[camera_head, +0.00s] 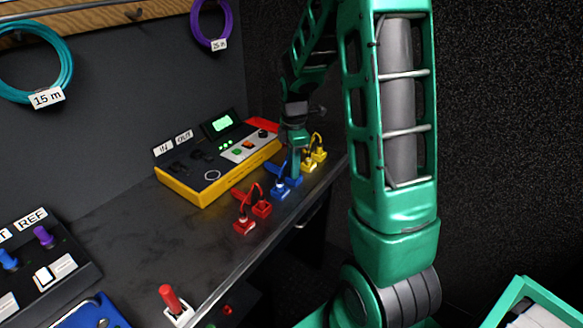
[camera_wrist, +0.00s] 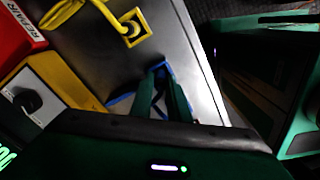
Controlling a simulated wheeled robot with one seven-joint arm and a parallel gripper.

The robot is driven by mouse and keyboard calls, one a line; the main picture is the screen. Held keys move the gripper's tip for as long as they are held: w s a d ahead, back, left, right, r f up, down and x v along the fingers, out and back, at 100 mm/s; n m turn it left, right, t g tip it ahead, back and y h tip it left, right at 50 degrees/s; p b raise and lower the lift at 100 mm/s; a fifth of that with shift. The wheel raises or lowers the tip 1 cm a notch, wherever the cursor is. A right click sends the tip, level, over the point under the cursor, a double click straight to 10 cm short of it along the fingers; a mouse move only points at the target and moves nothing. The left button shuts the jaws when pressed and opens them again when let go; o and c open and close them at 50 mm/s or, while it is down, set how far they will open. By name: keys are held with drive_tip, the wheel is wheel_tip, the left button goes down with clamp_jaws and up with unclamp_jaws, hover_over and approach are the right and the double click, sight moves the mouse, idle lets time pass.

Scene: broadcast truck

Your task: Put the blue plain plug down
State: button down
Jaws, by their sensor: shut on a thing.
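My gripper (camera_head: 297,168) points down at the desk's right part and is shut on a blue plug (camera_head: 293,181), close to the desk top. Another blue piece (camera_head: 280,190) with a pale top sits just in front of it. In the wrist view my green fingers (camera_wrist: 164,98) stand close together, with blue (camera_wrist: 160,68) showing around their tips. The fingers hide most of the plug. I cannot tell whether it touches the desk.
Red plugs (camera_head: 245,226) with a red cord lie nearer on the dark desk (camera_head: 130,232). Yellow plugs (camera_head: 310,162) lie just beyond my gripper. A yellow tester box (camera_head: 190,188) with a lit screen stands to the left. The desk's edge is close on the right.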

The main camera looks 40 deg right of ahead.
drive_tip(key=shift+f, duration=0.1)
drive_tip(key=c, duration=1.7)
unclamp_jaws()
wheel_tip(320, 180, up, 12)
drive_tip(key=s+a+m, duration=0.1)
drive_tip(key=s+m, duration=0.6)
drive_tip(key=s, duration=0.2)
drive_tip(key=s+m, duration=0.7)
drive_tip(key=s, duration=0.3)
drive_tip(key=s+a+m, duration=0.1)
drive_tip(key=s+m, duration=0.5)
drive_tip(key=s, duration=0.3)
drive_tip(key=shift+s+a+f+m, duration=0.2)
drive_tip(key=shift+s+a+m, duration=0.15)
drive_tip(key=shift+m, duration=0.05)
